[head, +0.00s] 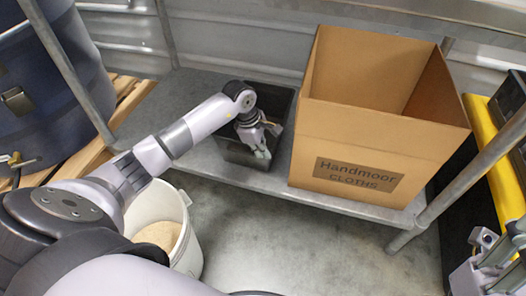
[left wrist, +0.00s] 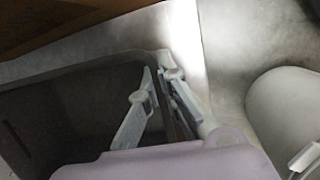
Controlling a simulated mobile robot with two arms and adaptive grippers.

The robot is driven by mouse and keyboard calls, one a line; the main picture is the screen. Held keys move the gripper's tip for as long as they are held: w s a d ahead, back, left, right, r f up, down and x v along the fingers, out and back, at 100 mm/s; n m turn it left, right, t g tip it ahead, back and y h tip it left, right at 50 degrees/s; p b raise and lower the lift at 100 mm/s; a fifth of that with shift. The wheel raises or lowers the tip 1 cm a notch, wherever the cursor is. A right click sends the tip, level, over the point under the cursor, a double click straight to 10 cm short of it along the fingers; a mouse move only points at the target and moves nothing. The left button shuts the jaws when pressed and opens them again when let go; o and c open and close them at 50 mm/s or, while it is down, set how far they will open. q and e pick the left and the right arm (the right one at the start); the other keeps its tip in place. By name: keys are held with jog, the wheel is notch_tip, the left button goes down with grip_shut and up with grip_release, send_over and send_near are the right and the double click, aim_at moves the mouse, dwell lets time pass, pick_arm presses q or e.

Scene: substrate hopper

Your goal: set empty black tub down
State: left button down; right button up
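The black tub (head: 240,152) is upright on the grey shelf, left of the cardboard box. Its inside shows dark in the left wrist view (left wrist: 75,100), and I see nothing in the part that shows. My left gripper (head: 262,148) is at the tub's near right side. In the left wrist view the left gripper (left wrist: 158,76) has one finger inside the tub and one outside, closed on its wall. In the head view the tub appears to rest on the shelf. My right gripper (head: 489,250) is at the lower right edge, partly cut off, away from the tub.
A cardboard box (head: 385,143) marked "Handmoor CLOTHS" stands open on the shelf (head: 195,95). A white bucket (head: 190,235) with tan grain stands on the floor below, partly behind my arm. A blue drum (head: 50,85) is at left. Metal posts (head: 470,180) flank the shelf.

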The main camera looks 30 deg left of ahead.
pick_arm(q)
jog(key=shift+r, duration=0.1)
jog(key=c, duration=2.3)
grip_release()
jog(key=o, duration=0.5)
